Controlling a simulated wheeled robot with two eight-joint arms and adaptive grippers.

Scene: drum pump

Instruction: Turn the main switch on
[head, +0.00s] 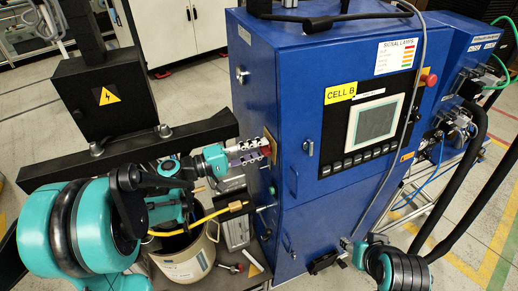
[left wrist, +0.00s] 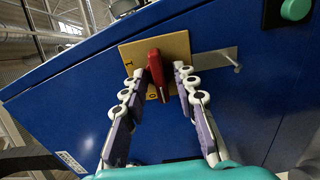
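The main switch is a red handle (left wrist: 157,70) on a yellowish plate (left wrist: 183,47) with small marks, on the blue cabinet's side. In the left wrist view the handle stands nearly upright, leaning slightly. My left gripper (left wrist: 158,80) is open, with one finger on each side of the handle and small gaps visible. In the head view my left gripper (head: 262,152) is at the plate (head: 270,142) and covers much of the switch. My right gripper (head: 328,261) is low at the cabinet's front, small and dark; its fingers cannot be made out.
The blue cabinet (head: 300,90) carries a screen (head: 375,122) and a red button (head: 430,79). A green button (left wrist: 295,9) is near the switch. A bucket (head: 187,262) and a yellow hose (head: 205,219) lie below my left arm. A black box (head: 105,95) stands left.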

